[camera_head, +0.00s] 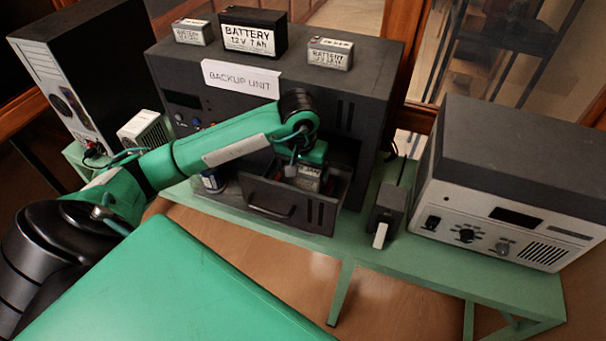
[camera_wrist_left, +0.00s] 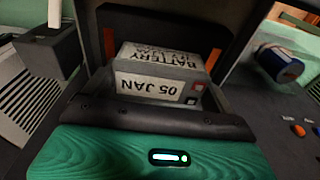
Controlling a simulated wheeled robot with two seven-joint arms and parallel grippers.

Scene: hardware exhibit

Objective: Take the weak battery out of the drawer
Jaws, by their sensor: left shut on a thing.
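The backup unit (camera_head: 190,75) has its drawer (camera_head: 262,200) pulled open at the front. A grey battery (camera_head: 309,182) with a white label sits in the drawer; in the left wrist view the battery (camera_wrist_left: 150,88) reads "BATTERY" and "05 JAN" and lies inside the drawer walls. My left gripper (camera_head: 311,163) reaches down from above into the drawer and is shut on this battery. The fingertips are mostly hidden by the gripper's body and the battery. My right gripper is not in view.
Three batteries stand on top of the unit: a small left one (camera_head: 192,32), a large black one (camera_head: 252,33) and a small right one (camera_head: 330,54).

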